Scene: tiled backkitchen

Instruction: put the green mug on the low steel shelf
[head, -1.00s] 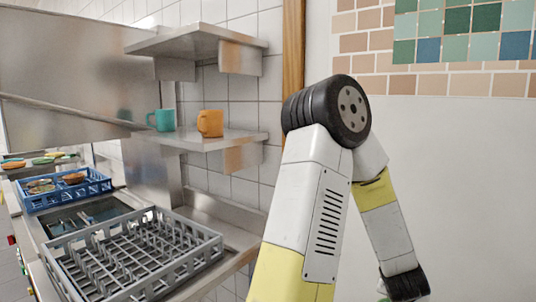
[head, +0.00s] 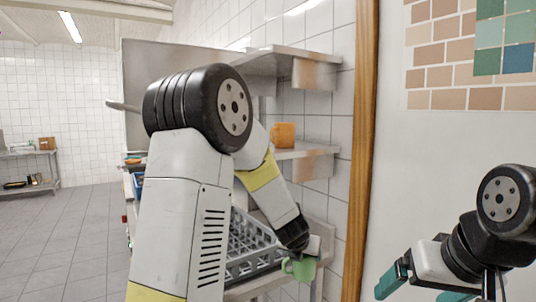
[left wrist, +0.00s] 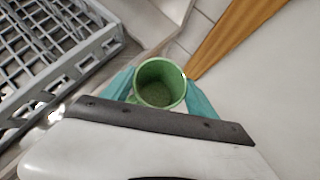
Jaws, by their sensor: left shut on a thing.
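The green mug (head: 301,268) is held upright in my left gripper (head: 303,252), in front of the counter's near right end and below the wall shelves. In the left wrist view the mug (left wrist: 160,84) sits between the two teal fingertips, its opening facing the camera and looking empty. The low steel shelf (head: 312,152) is on the tiled wall, above and beyond the mug.
A grey dish rack (head: 250,248) lies on the counter, left of the green mug, and shows in the left wrist view (left wrist: 60,75). A higher steel shelf (head: 305,56) hangs above the low one. A wooden post (head: 361,150) stands to the right. Open floor lies left.

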